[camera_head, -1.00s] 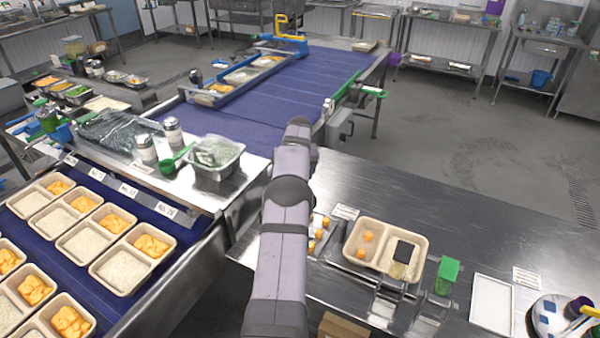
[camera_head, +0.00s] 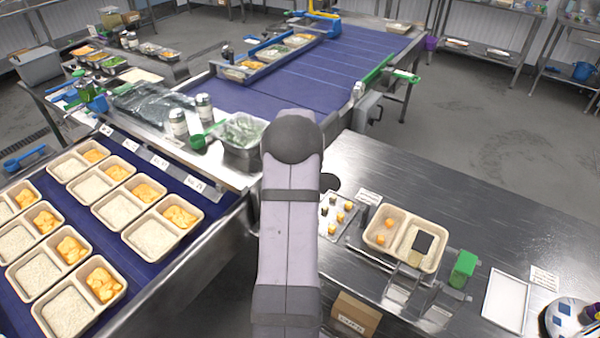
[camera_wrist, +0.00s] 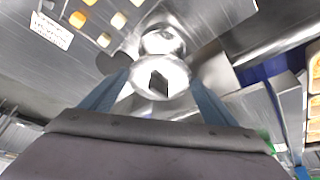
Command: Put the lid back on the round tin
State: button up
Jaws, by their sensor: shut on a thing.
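In the wrist view my gripper (camera_wrist: 158,92) has its two blue-grey fingers on either side of a round, shiny metal lid (camera_wrist: 176,75) with a dark square mark in its middle. The gripper is shut on this lid. Just beyond it in the picture is another round, shiny metal shape, which looks like the round tin (camera_wrist: 162,38), standing on the steel table. In the head view my own arm hides the gripper, lid and tin.
A dark round disc (camera_head: 330,182) lies on the steel table (camera_head: 440,190) by my arm. A conveyor with filled trays (camera_head: 150,238) runs at left.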

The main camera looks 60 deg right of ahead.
jog(key=shift+f, duration=0.25)
jog(key=shift+f+b, duration=2.2)
jog(key=shift+f, duration=0.8)
jog(key=shift+f+b, duration=0.15)
jog(key=shift+b, duration=0.25)
dwell(0.5)
dwell(0.3)
jog(key=o, duration=1)
jog(key=shift+o, duration=0.2)
jog(key=shift+r+p, duration=2.3)
jog(key=shift+r, duration=1.25)
